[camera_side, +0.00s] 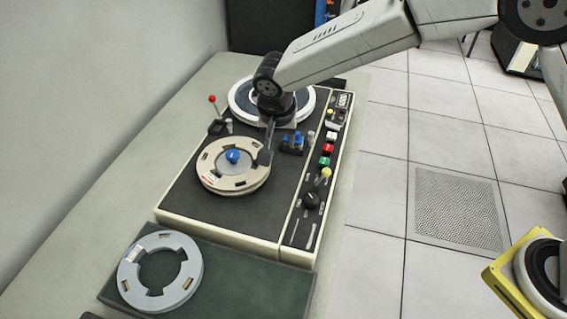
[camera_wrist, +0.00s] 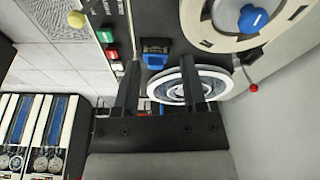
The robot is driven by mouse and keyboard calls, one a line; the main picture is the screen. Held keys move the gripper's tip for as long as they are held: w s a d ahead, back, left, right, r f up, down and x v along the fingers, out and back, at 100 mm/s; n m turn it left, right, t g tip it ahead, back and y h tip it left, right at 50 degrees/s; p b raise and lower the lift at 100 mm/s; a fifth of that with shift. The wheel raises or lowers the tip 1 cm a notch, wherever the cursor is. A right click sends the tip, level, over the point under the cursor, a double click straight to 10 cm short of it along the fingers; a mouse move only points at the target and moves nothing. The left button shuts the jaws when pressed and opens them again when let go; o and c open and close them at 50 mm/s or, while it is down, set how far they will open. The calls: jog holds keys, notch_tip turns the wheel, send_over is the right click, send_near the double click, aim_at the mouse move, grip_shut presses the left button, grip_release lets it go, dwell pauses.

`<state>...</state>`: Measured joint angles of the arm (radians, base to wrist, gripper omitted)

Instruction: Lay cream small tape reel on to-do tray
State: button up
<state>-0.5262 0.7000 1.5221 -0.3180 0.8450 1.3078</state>
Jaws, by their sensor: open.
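The cream tape reel (camera_side: 213,181) lies flat on the near spindle of a tape machine, with a blue knob (camera_side: 232,157) at its centre. It also shows in the wrist view (camera_wrist: 197,17), cut off by the top edge. My gripper (camera_side: 265,157) is open and empty, its fingers pointing down at the right edge of the cream reel. In the side view I cannot tell whether they touch it. A dark green flat tray (camera_side: 250,285) lies in front of the machine, with a light grey reel (camera_side: 190,270) on its left part. No label marks it as the to-do tray.
A white-rimmed reel (camera_side: 240,104) sits on the machine's far spindle, behind my gripper. A red-tipped lever (camera_side: 212,99) stands at left. Coloured buttons (camera_side: 327,150) and a yellow knob (camera_side: 326,172) line the right panel. The tray's right half is clear.

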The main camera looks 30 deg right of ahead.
jog(key=m, duration=0.1)
send_near(263, 168)
jog(key=shift+r, duration=0.1)
jog(key=shift+x, duration=4.6)
jog(key=shift+w+d, duration=0.1)
jog(key=shift+w, duration=0.05)
grip_shut()
jog(key=shift+r, duration=0.2)
